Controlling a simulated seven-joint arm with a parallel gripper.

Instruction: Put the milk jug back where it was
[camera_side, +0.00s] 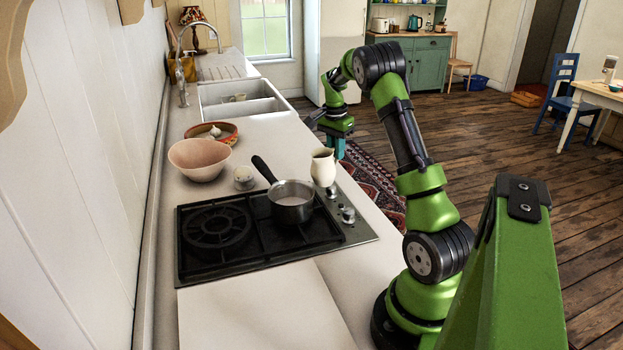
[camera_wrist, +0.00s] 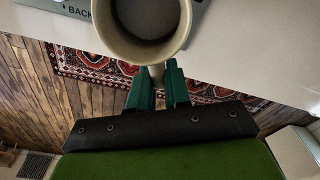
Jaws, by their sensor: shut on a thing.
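The cream milk jug (camera_side: 323,167) is upright at the far right corner of the hob, near the counter's front edge. I cannot tell whether its base touches the surface. My gripper (camera_side: 338,147) is on its far right side. In the wrist view the jug (camera_wrist: 140,52) is seen from above, its rim cut by the top edge. There my gripper (camera_wrist: 157,77) has its two green fingers shut on the jug's handle. The jug's inside looks dull and its contents are unclear.
A saucepan (camera_side: 292,208) with pale liquid stands on the black gas hob (camera_side: 256,262), handle pointing away. Counter (camera_side: 275,140) between dish and sink is clear.

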